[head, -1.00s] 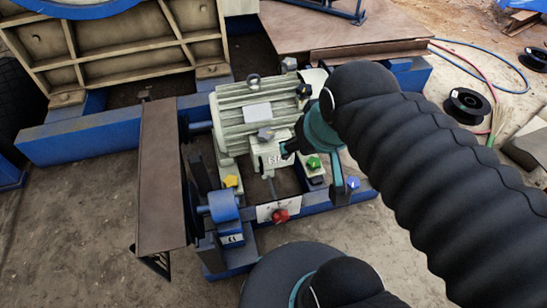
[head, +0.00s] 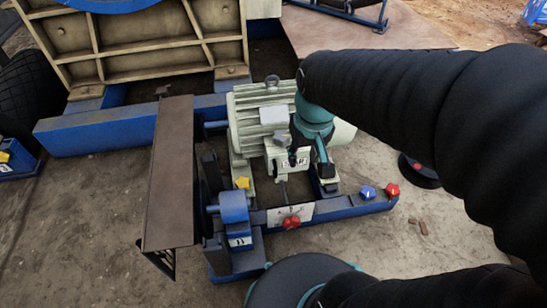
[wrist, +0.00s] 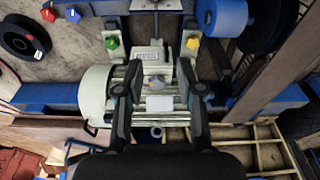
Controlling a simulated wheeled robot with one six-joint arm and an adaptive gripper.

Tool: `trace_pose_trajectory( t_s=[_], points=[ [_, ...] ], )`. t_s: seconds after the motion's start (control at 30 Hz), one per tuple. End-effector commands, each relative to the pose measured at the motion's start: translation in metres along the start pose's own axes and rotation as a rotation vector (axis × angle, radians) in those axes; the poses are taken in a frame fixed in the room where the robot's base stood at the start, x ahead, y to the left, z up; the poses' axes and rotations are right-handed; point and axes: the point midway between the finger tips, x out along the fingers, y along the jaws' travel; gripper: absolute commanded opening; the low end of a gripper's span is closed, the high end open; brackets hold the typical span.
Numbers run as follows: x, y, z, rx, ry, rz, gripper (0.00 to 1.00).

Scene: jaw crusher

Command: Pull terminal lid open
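The pale grey-green motor (head: 245,115) stands on a blue frame in the head view. Its terminal box, with a lettered pale lid (wrist: 153,58), faces up between my fingers in the wrist view; a grey knob (wrist: 158,83) is at its near edge. In the head view the box (head: 275,160) is partly hidden by my arm. My gripper (wrist: 160,70) is open, one finger on each side of the box. It also shows over the box in the head view (head: 300,158). I cannot tell whether the fingers touch the lid.
A yellow knob (head: 242,183), a red knob (head: 291,222), a blue knob (head: 367,191) and another red knob (head: 392,190) sit around the motor frame. A brown guard plate (head: 170,170) stands left. A black cable reel (head: 418,172) lies right. Ground at the front left is clear.

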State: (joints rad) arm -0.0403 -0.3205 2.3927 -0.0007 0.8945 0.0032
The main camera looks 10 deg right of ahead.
Motion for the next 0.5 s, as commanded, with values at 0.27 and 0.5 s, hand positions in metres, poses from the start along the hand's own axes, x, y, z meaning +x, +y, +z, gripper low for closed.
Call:
trace_pose_trajectory(
  t_s=[0.27, 0.5],
  points=[
    [0.072, -0.006, -0.044, -0.034, -0.139, -0.004, 0.37],
    [0.139, -0.012, -0.084, -0.074, -0.226, -0.01, 0.37]
  ],
)
